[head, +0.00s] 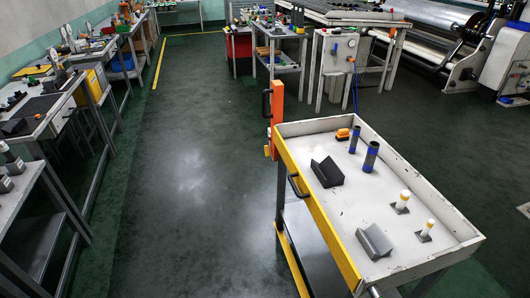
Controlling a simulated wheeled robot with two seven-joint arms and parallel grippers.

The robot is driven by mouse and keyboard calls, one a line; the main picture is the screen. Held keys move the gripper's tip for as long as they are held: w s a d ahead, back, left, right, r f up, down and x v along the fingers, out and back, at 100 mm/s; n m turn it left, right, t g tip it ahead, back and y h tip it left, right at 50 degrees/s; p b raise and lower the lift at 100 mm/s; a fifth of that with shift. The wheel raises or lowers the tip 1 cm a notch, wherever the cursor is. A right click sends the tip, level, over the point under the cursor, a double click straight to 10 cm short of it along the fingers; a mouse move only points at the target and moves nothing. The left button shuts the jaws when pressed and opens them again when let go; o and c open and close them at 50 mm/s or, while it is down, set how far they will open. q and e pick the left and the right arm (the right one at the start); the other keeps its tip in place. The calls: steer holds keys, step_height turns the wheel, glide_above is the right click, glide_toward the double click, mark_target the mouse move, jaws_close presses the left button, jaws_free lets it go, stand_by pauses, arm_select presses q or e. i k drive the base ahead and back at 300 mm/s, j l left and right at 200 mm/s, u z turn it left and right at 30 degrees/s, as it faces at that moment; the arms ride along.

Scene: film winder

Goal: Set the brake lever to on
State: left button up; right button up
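The film winder (478,50) stands at the far upper right, with long silver rollers and white end housings. A light grey cabinet (334,68) stands left of it, with a small round dial and a red-and-blue fitting on its face. I cannot make out for certain which part is the brake lever, nor its setting, at this distance. Neither of my grippers is in view.
A white-topped trolley (330,214) with a yellow front edge, blue cylinders and dark blocks stands at the near right. An orange post (277,117) stands at its far left corner. Workbenches (42,108) line the left. The dark floor (190,150) between is clear.

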mark_target(267, 148)
steer(key=i, duration=0.1)
steer(key=i+j+z, duration=0.15)
steer(key=z, duration=0.25)
steer(key=i+j+z, duration=0.2)
steer(key=z, duration=0.25)
steer(key=i+j, duration=0.15)
steer(key=j, duration=0.15)
steer(key=i+j+z, duration=0.15)
steer(key=j, duration=0.2)
steer(key=i+j, duration=0.2)
steer(key=j, duration=0.15)
steer(key=i+j+z, duration=0.15)
steer(key=j, duration=0.15)
steer(key=i+j, duration=0.15)
steer(key=j, duration=0.2)
steer(key=i+j+z, duration=0.15)
steer(key=j, duration=0.25)
